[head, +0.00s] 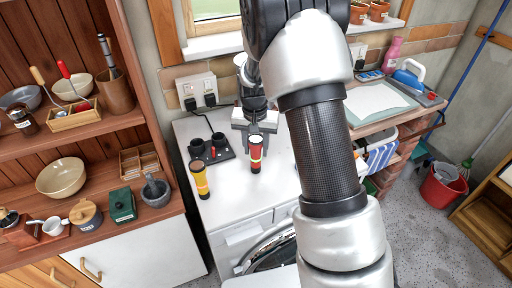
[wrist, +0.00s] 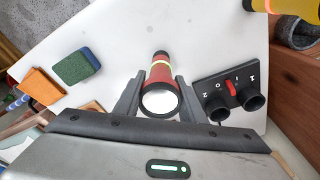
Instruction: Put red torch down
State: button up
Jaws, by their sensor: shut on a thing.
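The red torch (head: 256,155), with black ends and a pale yellow-green band, is upright between the fingers of my gripper (head: 260,130), above the white worktop (head: 228,195) in the head view. My gripper is shut on it. In the wrist view the torch (wrist: 161,72) shows its bright lens end toward the camera, with a finger on each side. I cannot tell whether its lower end touches the worktop. A yellow torch (head: 201,180) stands upright on the worktop to the left; its edge also shows in the wrist view (wrist: 300,8).
A black switch box (head: 222,154) with two sockets and a red switch lies just left of the red torch. In the wrist view, a blue-green sponge (wrist: 82,66) and an orange block (wrist: 42,90) lie on the other side. The worktop's front is clear.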

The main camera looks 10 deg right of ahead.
jog(key=shift+f, duration=0.2)
jog(key=o, duration=1.2)
jog(key=shift+c, duration=0.2)
jog(key=r, duration=0.4)
jog(key=s+r, duration=0.1)
jog(key=r, duration=0.7)
jog(key=shift+s+a+r, duration=0.1)
jog(key=shift+s+a, duration=0.1)
jog(key=shift+a, duration=0.05)
jog(key=s+r+n+t, duration=0.2)
jog(key=s+r, duration=1)
jog(key=s, duration=0.1)
jog(key=s+r+n+t, duration=0.1)
jog(key=s+n+t, duration=0.1)
jog(key=s, duration=1.1)
jog(key=shift+n+y, duration=0.3)
